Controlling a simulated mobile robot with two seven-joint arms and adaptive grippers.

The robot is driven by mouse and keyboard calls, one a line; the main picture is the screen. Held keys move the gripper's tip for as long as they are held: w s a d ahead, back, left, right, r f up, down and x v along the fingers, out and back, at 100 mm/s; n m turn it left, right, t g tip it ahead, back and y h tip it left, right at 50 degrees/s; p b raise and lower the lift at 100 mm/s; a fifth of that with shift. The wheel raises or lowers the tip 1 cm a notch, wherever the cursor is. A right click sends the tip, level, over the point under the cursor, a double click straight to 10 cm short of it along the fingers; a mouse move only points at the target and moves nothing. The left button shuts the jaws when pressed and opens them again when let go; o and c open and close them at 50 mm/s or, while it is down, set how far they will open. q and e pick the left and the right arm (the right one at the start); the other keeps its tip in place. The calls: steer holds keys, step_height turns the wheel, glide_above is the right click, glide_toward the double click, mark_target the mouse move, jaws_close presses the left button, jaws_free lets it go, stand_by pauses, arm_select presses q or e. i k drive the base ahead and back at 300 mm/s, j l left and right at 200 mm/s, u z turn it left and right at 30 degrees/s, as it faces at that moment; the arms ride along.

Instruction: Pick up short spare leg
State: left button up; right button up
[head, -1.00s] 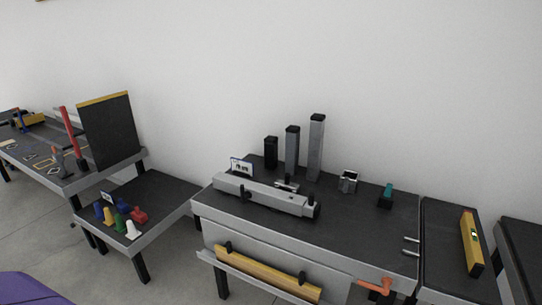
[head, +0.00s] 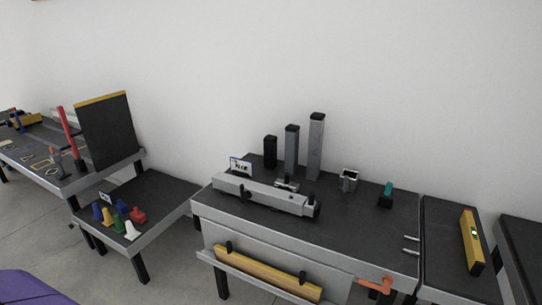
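Three upright posts of rising height stand at the back of the middle table (head: 365,215). The shortest post (head: 270,153) is black and stands at the left. The medium post (head: 291,151) is dark grey with a black top. The tallest post (head: 316,147) is grey with a black top and stands at the right. The short one looks like the short spare leg, though I cannot read any label naming it. Neither of my grippers shows in the head view.
A long grey beam (head: 265,194) lies in front of the posts, with a small sign (head: 241,167) behind its left end. A metal bracket (head: 349,180) and a teal-handled item (head: 387,195) stand to the right. A yellow level (head: 472,242) lies further right. Coloured pieces (head: 122,215) stand on the low left table.

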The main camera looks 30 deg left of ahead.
mark_target(270, 141)
steer(key=j+z, duration=0.3)
steer(key=j, duration=0.7)
steer(key=k+j+z, duration=0.1)
steer(key=j+z, duration=0.2)
steer(key=j, duration=0.75)
